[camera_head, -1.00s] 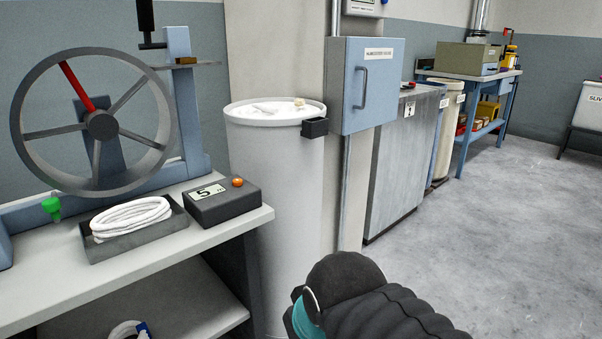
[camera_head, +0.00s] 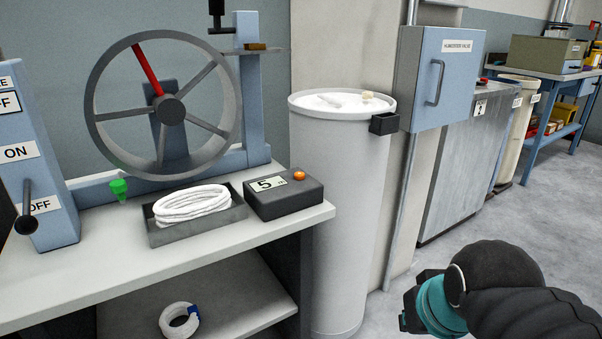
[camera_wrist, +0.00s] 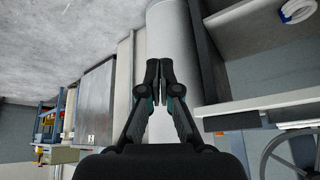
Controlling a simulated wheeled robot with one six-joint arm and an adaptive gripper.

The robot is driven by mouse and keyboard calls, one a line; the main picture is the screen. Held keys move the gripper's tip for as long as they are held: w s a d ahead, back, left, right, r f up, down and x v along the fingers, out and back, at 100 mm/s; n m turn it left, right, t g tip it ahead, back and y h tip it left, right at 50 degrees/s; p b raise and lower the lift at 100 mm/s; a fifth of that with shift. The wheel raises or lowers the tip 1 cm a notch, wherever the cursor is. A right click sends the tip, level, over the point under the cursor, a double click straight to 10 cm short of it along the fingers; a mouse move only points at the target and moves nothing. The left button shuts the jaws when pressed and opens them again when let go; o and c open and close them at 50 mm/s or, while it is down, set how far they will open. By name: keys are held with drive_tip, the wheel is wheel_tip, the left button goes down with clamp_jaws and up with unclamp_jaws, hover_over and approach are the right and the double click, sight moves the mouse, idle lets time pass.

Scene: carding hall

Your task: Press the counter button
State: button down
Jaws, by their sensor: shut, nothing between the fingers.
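The counter (camera_head: 283,195) is a dark box on the white bench top, with a display reading 5. Its orange button (camera_head: 299,175) is on the top face at the right. My gripper (camera_wrist: 159,64) shows in the wrist view with its two fingers together and nothing between them. In the head view my wrist is at the lower right, to the right of the bench and well apart from the counter; the fingers are hidden there.
A grey tray (camera_head: 196,228) with coiled white rope is left of the counter. A spoked wheel (camera_head: 231,118) stands behind. A tall white can (camera_head: 346,215) is right of the bench, near a blue cabinet (camera_head: 462,95). Floor at right is clear.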

drive_tip(key=w+a+r+y+p, duration=0.1)
drive_tip(key=w+a+r, duration=0.4)
drive_tip(key=w, duration=0.4)
drive_tip(key=w+a+r+y+p, duration=0.1)
drive_tip(key=w+a+r+y, duration=0.15)
drive_tip(key=w+r, duration=0.6)
wheel_tip(320, 180, up, 6)
drive_tip(key=m+t+y+p, duration=0.1)
drive_tip(key=y+p, duration=0.1)
hover_over(301, 174)
drive_tip(key=shift+f, duration=0.2)
wheel_tip(301, 174, down, 7)
drive_tip(key=b, duration=0.3)
drive_tip(key=shift+f+b, duration=0.15)
drive_tip(key=shift+b, duration=0.25)
drive_tip(key=shift+f+b, duration=0.6)
drive_tip(key=shift+f, duration=0.15)
drive_tip(key=shift+f, duration=0.15)
drive_tip(key=shift+f+b, duration=0.3)
drive_tip(key=shift+b, duration=0.1)
